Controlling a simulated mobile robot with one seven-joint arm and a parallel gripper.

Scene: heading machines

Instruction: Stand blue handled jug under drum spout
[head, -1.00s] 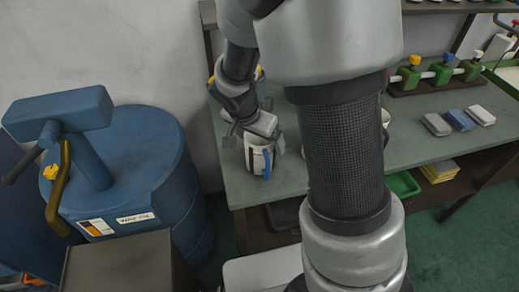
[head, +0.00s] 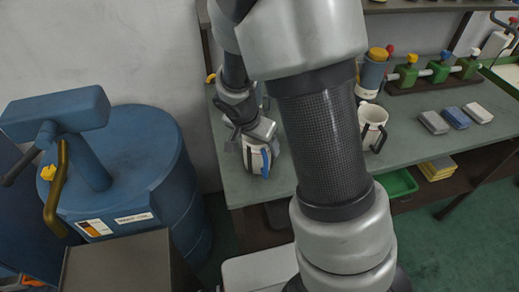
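The white jug with a blue handle (head: 265,160) stands upright near the left front corner of the green bench. My gripper (head: 256,138) is at the jug's top, pointing down, with finger parts on both sides of its upper body. Whether the fingers press on the jug or only surround it cannot be told. The blue drum (head: 150,165) stands at the left. Its curved olive-brown spout (head: 55,200) hangs down at the front beside a yellow knob (head: 48,173).
A dark box-like surface (head: 120,262) is in front of the drum. A second white jug with a dark handle (head: 371,122) and a blue container (head: 370,75) stand on the bench (head: 420,158), with several small blocks farther right. My arm hides the bench's middle.

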